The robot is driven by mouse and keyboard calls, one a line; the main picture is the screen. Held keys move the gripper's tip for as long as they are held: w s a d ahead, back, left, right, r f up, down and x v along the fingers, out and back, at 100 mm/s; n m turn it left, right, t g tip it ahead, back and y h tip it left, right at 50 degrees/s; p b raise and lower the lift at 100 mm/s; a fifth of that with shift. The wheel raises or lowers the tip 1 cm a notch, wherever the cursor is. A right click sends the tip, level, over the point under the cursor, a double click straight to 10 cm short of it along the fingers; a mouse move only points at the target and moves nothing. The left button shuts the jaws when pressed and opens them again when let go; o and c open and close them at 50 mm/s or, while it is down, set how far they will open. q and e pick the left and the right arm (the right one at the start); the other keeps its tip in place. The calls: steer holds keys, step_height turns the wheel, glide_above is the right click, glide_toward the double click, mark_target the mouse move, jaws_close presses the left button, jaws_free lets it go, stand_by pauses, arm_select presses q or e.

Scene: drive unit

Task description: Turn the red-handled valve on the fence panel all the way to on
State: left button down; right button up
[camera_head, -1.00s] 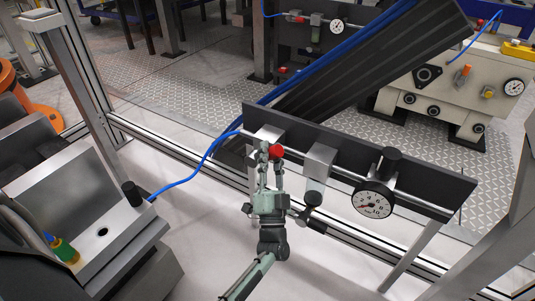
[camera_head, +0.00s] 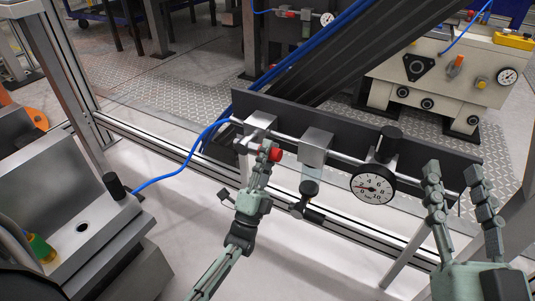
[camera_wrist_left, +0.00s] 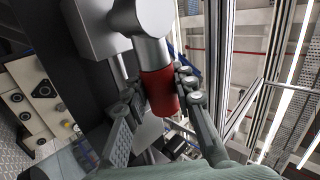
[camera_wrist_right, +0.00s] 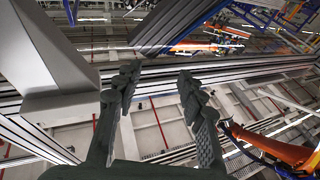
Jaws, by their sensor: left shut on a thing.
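The red valve handle (camera_head: 276,155) is on the left part of the pipe along the dark fence panel (camera_head: 345,137), in front of a grey block. My left gripper (camera_head: 268,157) is at the handle, its arm coming up from the lower left. In the left wrist view the red handle (camera_wrist_left: 160,91) is a red cylinder on a grey stem, between the fingers of my left gripper (camera_wrist_left: 158,100), which is shut on it. My right gripper (camera_head: 452,180) is open and empty in front of the panel's right end. It also shows empty in the right wrist view (camera_wrist_right: 158,80).
A round pressure gauge (camera_head: 373,188) and a small filter bowl (camera_head: 311,180) hang from the same pipe, right of the handle. A blue hose (camera_head: 175,173) runs left from the pipe. A metal machine (camera_head: 80,215) stands at left.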

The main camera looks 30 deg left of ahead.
arm_select(q)
steer(key=shift+f+m+h, duration=0.25)
steer(key=shift+m+h, duration=0.25)
steer(key=shift+m+h+b, duration=0.3)
steer(key=shift+m+h, duration=0.4)
arm_select(e)
steer(key=shift+s+d+r+t, duration=0.1)
steer(key=shift+s+r+t, duration=0.1)
steer(key=shift+r+t, duration=0.4)
steer(key=shift+s+d+r+t, duration=0.15)
steer(key=shift+r+t, duration=0.25)
steer(key=shift+r, duration=0.25)
arm_select(q)
steer(key=c, duration=1.2)
jaws_free()
arm_select(e)
steer(key=shift+a, duration=0.1)
arm_select(q)
steer(key=shift+f, duration=0.1)
steer(key=v, duration=1.2)
